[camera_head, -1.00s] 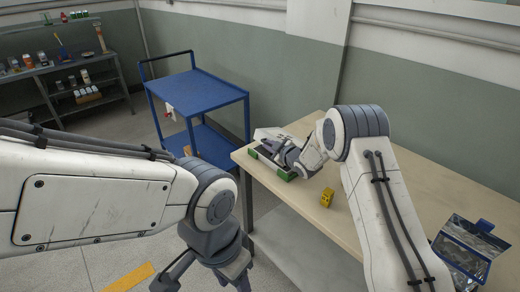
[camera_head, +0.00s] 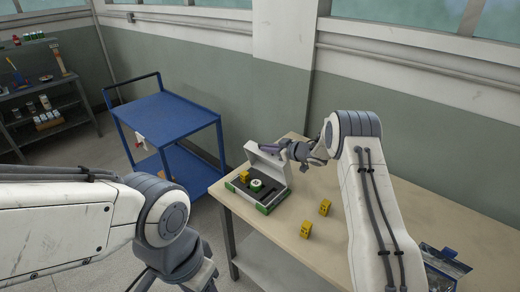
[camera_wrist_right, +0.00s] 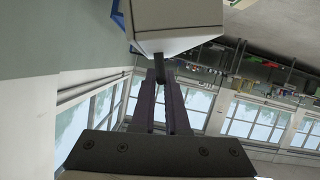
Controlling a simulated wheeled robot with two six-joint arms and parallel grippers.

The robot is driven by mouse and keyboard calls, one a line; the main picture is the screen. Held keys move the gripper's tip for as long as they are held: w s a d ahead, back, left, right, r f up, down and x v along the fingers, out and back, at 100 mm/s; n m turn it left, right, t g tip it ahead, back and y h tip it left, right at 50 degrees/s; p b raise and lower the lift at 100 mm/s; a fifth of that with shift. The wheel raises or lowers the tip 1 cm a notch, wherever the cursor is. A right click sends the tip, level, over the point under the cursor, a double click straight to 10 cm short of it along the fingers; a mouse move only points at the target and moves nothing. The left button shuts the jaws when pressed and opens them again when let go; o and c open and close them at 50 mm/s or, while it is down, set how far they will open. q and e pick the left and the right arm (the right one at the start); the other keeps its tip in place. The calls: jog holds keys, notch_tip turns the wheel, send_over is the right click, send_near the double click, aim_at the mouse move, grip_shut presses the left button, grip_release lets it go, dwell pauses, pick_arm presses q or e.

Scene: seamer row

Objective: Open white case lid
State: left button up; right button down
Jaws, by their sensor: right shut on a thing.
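The white case (camera_head: 238,191) stands on the table with green corner pieces and a dark insert. Its white lid (camera_head: 266,165) is raised, standing roughly upright at the back; it also shows in the right wrist view (camera_wrist_right: 180,22). A yellow block and a round white-and-green thing (camera_head: 256,185) sit in the case. My right gripper (camera_head: 266,149) is at the lid's upper edge. In the right wrist view, its purple fingers (camera_wrist_right: 164,82) are closed on a dark narrow tab (camera_wrist_right: 159,65) attached to the lid. My left arm shows, but its fingers are out of frame.
Two yellow blocks (camera_head: 325,207) (camera_head: 306,229) lie on the wooden table (camera_head: 275,228), right of the case. A blue-edged container (camera_head: 444,262) is at the lower right. A blue cart (camera_head: 168,117) stands behind the table's left end, and a shelf (camera_head: 45,120) is farther left.

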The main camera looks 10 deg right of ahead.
pick_arm(q)
jog(key=shift+w+d+r, duration=0.15)
jog(key=shift+w+r, duration=0.05)
jog(key=shift+w, duration=0.3)
pick_arm(e)
jog(key=shift+w+d, duration=0.7)
jog(key=shift+d, duration=0.25)
jog(key=shift+a, duration=0.1)
jog(key=c, duration=1.2)
grip_release()
jog(key=shift+r, duration=0.1)
pick_arm(q)
jog(key=shift+f+b, duration=1.4)
jog(key=shift+f, duration=0.15)
pick_arm(e)
jog(key=v, duration=1)
jog(key=shift+s+r, duration=0.1)
